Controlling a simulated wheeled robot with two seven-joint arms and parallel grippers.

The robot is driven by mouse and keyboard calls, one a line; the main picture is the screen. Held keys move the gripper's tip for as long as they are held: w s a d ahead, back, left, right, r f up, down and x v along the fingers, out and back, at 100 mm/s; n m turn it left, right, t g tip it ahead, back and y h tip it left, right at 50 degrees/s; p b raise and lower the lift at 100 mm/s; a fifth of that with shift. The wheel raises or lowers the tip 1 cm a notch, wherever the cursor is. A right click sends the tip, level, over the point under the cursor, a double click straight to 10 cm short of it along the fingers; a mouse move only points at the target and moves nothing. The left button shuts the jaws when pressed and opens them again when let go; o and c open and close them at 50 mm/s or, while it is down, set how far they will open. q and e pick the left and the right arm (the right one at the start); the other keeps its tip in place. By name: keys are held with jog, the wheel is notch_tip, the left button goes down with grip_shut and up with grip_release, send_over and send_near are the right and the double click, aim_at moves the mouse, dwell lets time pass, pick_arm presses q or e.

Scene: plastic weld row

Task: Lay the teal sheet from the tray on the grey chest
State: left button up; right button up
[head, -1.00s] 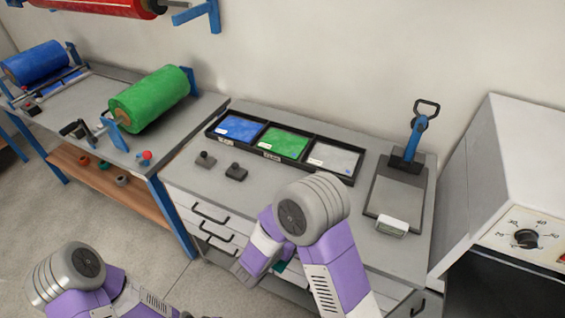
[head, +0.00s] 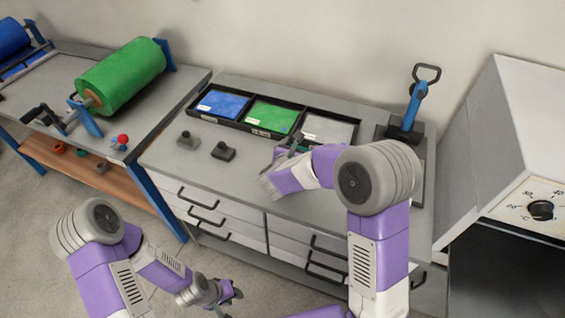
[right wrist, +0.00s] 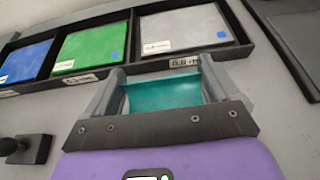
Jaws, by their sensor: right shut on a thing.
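The teal sheet (right wrist: 165,95) is between the fingers of my right gripper (right wrist: 160,88) in the right wrist view. In the head view my right gripper (head: 290,147) is over the grey chest (head: 240,178), just in front of the black tray (head: 250,131); the forearm hides most of the sheet. Whether the sheet touches the chest top cannot be told. The tray holds a blue, a green and a grey sheet in its three compartments. My left gripper (head: 222,295) hangs low in front of the chest, fingers apart, with nothing seen in it.
Two small dark knobbed blocks (head: 223,151) stand on the chest left of my right gripper. A blue-handled press (head: 408,120) stands at the right, beside a white oven (head: 535,150). A bench with a green roll (head: 122,75) is at the left. The chest's front left top is clear.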

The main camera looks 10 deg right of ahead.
notch_tip(320, 180, down, 6)
jog(key=shift+b, duration=0.95)
jog(key=shift+r, duration=0.1)
jog(key=o, duration=0.9)
